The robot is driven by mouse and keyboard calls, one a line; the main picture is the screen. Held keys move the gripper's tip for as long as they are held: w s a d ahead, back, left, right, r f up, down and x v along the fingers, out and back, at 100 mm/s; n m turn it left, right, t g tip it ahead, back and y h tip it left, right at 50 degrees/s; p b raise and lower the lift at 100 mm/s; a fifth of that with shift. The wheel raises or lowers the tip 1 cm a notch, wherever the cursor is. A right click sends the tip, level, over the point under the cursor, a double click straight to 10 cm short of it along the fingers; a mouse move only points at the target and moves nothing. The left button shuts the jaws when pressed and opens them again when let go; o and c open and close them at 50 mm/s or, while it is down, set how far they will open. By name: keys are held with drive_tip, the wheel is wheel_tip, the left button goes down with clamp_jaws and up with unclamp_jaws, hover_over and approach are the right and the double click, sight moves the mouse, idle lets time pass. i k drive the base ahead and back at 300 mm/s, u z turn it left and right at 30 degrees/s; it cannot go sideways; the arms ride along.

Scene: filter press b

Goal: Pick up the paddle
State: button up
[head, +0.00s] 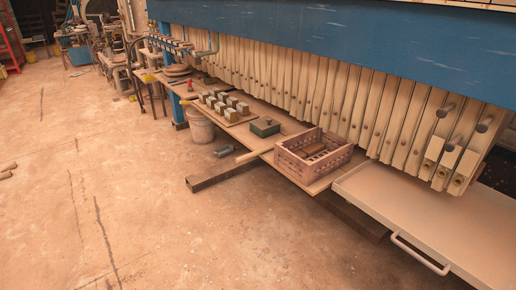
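A pale wooden piece (252,155) lies on the low bench just left of the crate, its left end jutting over the bench's front edge. It looks like the paddle's handle, but it is too small to be sure. The crate may hide its right end. My gripper is not in view.
A pinkish slatted crate (290,164) with a dark brown item inside stands on the bench (256,139). A green box (265,127) and several pale blocks (224,107) stand farther left. A beam (220,177) sticks out low. A handled tray (450,225) is at right. The left floor is open.

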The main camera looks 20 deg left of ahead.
sight(242, 159)
drive_tip(key=u, duration=0.4)
drive_tip(key=i, duration=1)
drive_tip(key=u, duration=0.65)
